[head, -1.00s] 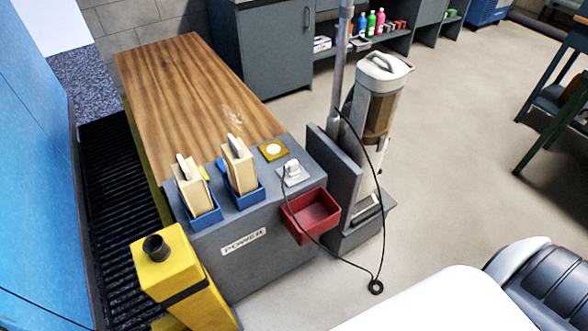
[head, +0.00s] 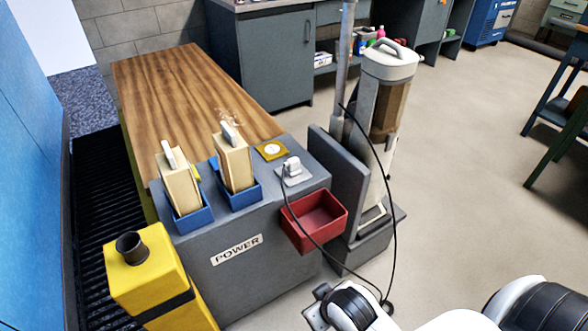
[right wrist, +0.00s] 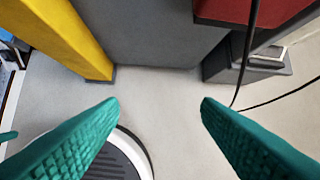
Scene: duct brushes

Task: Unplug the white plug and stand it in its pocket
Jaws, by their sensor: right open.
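The white plug (head: 292,165) sits in its socket on top of the grey POWER cabinet (head: 225,273), with a black cord (head: 391,200) running from it down in front and up to the vacuum. A red open-topped bin (head: 313,217), which may be the pocket, hangs on the cabinet's side below the plug and looks empty. My right arm comes in at the bottom right of the head view, low in front of the cabinet. In the right wrist view my right gripper (right wrist: 160,105) is open and empty, with the cord and red bin (right wrist: 240,10) beyond it. My left gripper is not in view.
An upright vacuum (head: 388,95) stands right of the cabinet behind a grey panel (head: 335,175). Two cream blocks stand in blue holders (head: 193,220) on the cabinet's left. A yellow post (head: 150,275) with a black port stands at front left. Floor to the right is clear.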

